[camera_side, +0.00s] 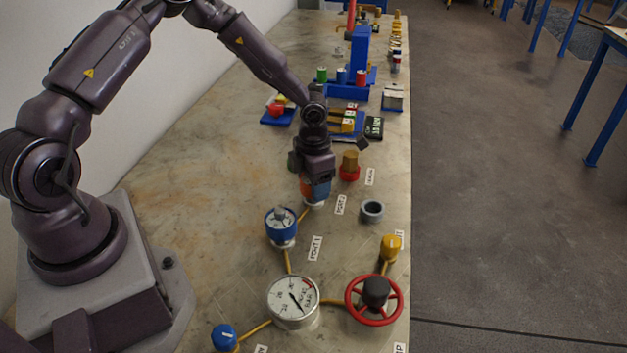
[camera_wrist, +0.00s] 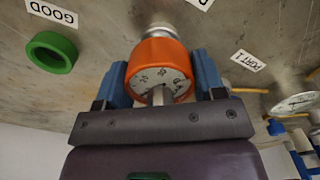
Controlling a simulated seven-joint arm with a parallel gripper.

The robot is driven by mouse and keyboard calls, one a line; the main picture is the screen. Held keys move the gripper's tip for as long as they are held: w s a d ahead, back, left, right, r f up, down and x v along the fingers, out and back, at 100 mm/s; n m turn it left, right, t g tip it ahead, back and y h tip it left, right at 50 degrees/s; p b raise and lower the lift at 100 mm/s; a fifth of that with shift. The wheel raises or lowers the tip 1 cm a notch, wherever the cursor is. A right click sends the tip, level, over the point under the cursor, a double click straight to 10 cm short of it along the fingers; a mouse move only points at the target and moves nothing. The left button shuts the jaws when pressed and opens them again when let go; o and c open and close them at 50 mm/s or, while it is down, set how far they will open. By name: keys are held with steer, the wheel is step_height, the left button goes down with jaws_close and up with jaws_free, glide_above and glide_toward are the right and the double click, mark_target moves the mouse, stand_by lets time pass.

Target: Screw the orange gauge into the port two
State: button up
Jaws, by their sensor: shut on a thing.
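The orange gauge (camera_wrist: 162,54) sits between the two blue fingers of my gripper (camera_wrist: 161,78), with its white dial facing the wrist camera. A pale round fitting (camera_wrist: 159,29) shows just beyond the gauge, in line with it. In the side view my gripper (camera_side: 315,188) points down, shut on the gauge, and only a sliver of orange (camera_side: 305,188) shows. A pale port base (camera_side: 314,204) is directly under it, beside the port 2 label (camera_side: 340,204). I cannot tell how far the gauge is threaded in, as the joint is mostly hidden.
A blue-rimmed gauge (camera_side: 281,225) stands close in front by the port 1 label (camera_side: 315,248). A large gauge (camera_side: 293,301), red handwheel (camera_side: 374,299) and yellow knob (camera_side: 390,247) stand nearer the camera.

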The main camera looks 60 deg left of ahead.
steer(key=o, duration=1.6)
step_height(320, 180, up, 13)
steer(key=shift+f, duration=0.1)
steer(key=shift+n, duration=1)
steer(key=shift+s+d+r+n+t, duration=0.95)
steer(key=shift+s+r+n, duration=2.45)
steer(key=shift+n, duration=2.55)
steer(key=shift+s+d+r+n+t, duration=0.95)
steer(key=shift+s+r+n, duration=2.45)
steer(key=shift+n, duration=2.5)
steer(key=shift+s+d+r+n+t, duration=0.95)
steer(key=shift+s+r+n, duration=1.6)
steer(key=shift+s+n, duration=2.55)
